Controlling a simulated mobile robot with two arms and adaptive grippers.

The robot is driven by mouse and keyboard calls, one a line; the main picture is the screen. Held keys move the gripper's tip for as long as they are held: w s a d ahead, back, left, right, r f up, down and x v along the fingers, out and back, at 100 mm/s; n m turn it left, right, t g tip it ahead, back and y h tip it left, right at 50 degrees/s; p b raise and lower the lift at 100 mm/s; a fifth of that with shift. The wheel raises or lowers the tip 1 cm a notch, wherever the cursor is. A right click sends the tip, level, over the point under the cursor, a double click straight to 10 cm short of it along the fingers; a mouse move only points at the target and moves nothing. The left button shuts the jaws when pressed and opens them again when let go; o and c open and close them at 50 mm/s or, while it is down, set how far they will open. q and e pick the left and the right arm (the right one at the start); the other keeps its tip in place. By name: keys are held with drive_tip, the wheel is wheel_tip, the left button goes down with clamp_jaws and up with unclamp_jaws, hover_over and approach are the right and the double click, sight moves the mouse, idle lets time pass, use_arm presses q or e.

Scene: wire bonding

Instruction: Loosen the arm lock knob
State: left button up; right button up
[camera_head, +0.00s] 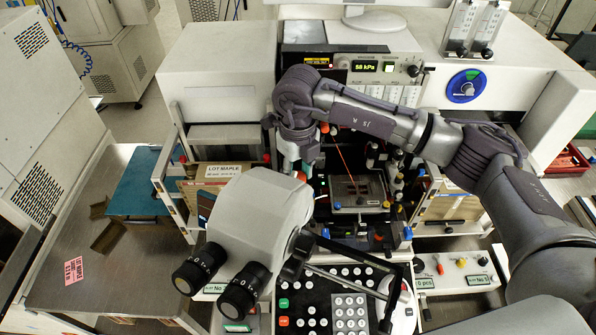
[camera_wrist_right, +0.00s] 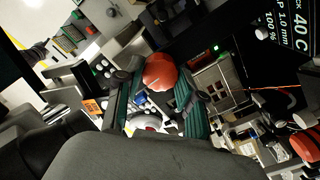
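A round orange-red knob (camera_wrist_right: 160,72) lies between the fingertips of my right gripper (camera_wrist_right: 158,92) in the right wrist view. In the head view a small part of an orange knob (camera_head: 300,177) shows just below my right gripper (camera_head: 298,164), beside the microscope head. The two teal-padded fingers stand apart, one on each side of the knob. I cannot tell for sure whether the pads touch it. The wrist hides much of the fingers in the head view. My left gripper is not in view.
The white microscope (camera_head: 262,215) with black eyepieces stands close by on the left. A bonding stage (camera_head: 357,192) and small coloured knobs crowd the right side. A keypad (camera_head: 347,315) lies in front. The display panel (camera_head: 385,67) stands behind.

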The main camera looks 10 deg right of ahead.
drive_tip(key=c, duration=0.4)
drive_tip(key=shift+o, duration=0.2)
drive_tip(key=shift+f+n+b, duration=0.15)
drive_tip(key=shift+n+b, duration=0.15)
drive_tip(key=shift+b, duration=0.25)
drive_tip(key=n+b, duration=0.3)
drive_tip(key=b, duration=0.2)
drive_tip(key=shift+f, duration=0.1)
drive_tip(key=shift+r+n+b, duration=0.25)
drive_tip(key=shift+n+b, duration=1.05)
drive_tip(key=shift+b, duration=0.1)
drive_tip(key=o, duration=1.2)
drive_tip(key=shift+c, duration=0.2)
